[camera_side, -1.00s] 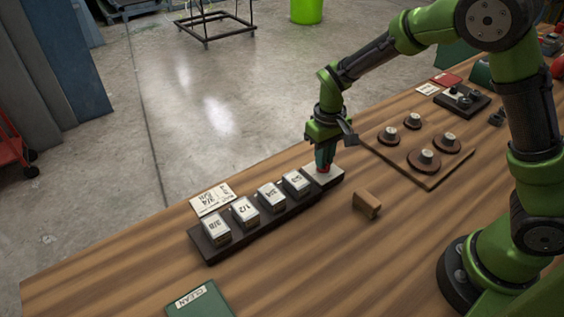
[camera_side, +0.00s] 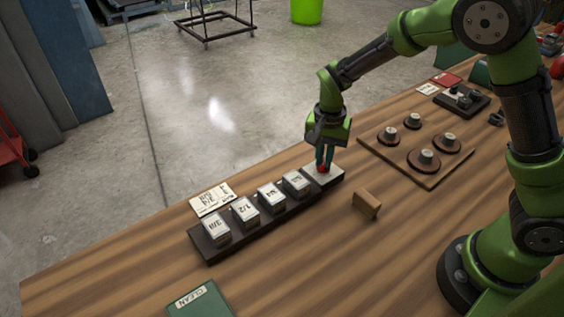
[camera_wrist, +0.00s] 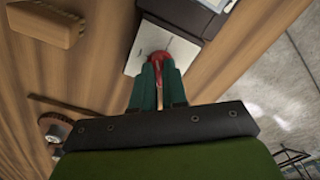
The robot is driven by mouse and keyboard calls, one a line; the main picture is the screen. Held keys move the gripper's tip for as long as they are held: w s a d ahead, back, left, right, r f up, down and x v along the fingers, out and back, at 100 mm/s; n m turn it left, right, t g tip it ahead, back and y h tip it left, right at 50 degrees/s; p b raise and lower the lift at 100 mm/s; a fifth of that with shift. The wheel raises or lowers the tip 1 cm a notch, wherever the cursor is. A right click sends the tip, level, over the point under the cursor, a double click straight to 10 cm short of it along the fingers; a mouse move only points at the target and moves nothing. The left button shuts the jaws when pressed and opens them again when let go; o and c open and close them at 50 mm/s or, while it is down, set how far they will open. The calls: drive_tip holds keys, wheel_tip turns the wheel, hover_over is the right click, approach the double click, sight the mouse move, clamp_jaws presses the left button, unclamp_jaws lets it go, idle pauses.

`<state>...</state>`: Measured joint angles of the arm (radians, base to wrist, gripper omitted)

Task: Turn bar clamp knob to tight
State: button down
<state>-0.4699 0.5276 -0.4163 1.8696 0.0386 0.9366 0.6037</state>
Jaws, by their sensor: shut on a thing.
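A red knob (camera_side: 324,169) sits on a pale plate (camera_side: 335,177) at the right end of the dark rail in the side view. It also shows in the wrist view as a red knob (camera_wrist: 160,58) on the pale plate (camera_wrist: 150,38). My gripper (camera_side: 325,160) points down over the plate. Its green fingers (camera_wrist: 158,75) are shut on the red knob, one on each side. The fingers hide part of the knob, and no tight marking can be read on the plate.
A dark rail (camera_side: 212,257) with several labelled blocks runs left of the plate. A wooden block (camera_side: 367,204) lies in front. A board with several round knobs (camera_side: 432,184) is to the right. A green CLEAN cloth or pad (camera_side: 200,302) lies at the front left.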

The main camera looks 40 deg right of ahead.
sight(324, 161)
drive_tip(key=m, duration=0.7)
idle(0.5)
drive_tip(key=c, duration=1.2)
unclamp_jaws()
drive_tip(key=shift+o, duration=0.2)
drive_tip(key=shift+r, duration=0.1)
wheel_tip(324, 161, up, 17)
